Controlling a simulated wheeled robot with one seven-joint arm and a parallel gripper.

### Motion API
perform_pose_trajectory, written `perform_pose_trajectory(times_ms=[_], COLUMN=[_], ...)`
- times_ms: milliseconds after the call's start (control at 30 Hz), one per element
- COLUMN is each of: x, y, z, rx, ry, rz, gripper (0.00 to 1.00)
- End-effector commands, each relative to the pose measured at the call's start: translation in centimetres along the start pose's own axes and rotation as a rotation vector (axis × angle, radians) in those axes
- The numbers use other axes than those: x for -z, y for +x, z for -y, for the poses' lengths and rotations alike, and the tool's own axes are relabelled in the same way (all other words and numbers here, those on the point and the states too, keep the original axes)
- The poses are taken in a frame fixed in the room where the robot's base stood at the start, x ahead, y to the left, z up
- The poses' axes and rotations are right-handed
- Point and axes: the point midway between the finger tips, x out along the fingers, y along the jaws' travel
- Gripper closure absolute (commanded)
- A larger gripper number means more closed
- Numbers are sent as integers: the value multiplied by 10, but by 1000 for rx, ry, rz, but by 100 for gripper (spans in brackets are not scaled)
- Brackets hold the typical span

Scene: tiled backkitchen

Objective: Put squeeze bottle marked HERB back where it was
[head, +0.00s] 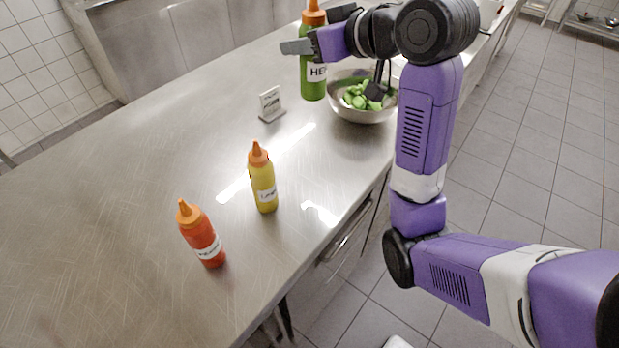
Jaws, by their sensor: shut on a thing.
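The green squeeze bottle marked HE… (314,84), its label partly hidden, has an orange cap and is upright in my gripper (300,46). My gripper is shut on its upper part, at the back of the steel counter and just left of the metal bowl. I cannot tell whether the bottle's base touches the counter. A yellow squeeze bottle (263,185) and a red squeeze bottle (202,238), both with orange caps and white labels, stand upright nearer the front of the counter.
A metal bowl (361,112) with green slices and a dark utensil stands near the counter's right edge. A small white sign (270,104) stands left of it. The left part of the steel counter (110,190) is clear.

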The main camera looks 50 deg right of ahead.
Motion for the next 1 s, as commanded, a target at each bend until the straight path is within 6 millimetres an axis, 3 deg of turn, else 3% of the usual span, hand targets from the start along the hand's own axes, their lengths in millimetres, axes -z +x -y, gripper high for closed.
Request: perform_pose_trajectory(times_ms=[167,700,1000], x=[-16,-130,-155], y=[2,50,60], z=[-5,-5,-4], rx=[-10,-8,-7], ry=[7,5,4], rz=[3,2,1], gripper=[68,68,68])
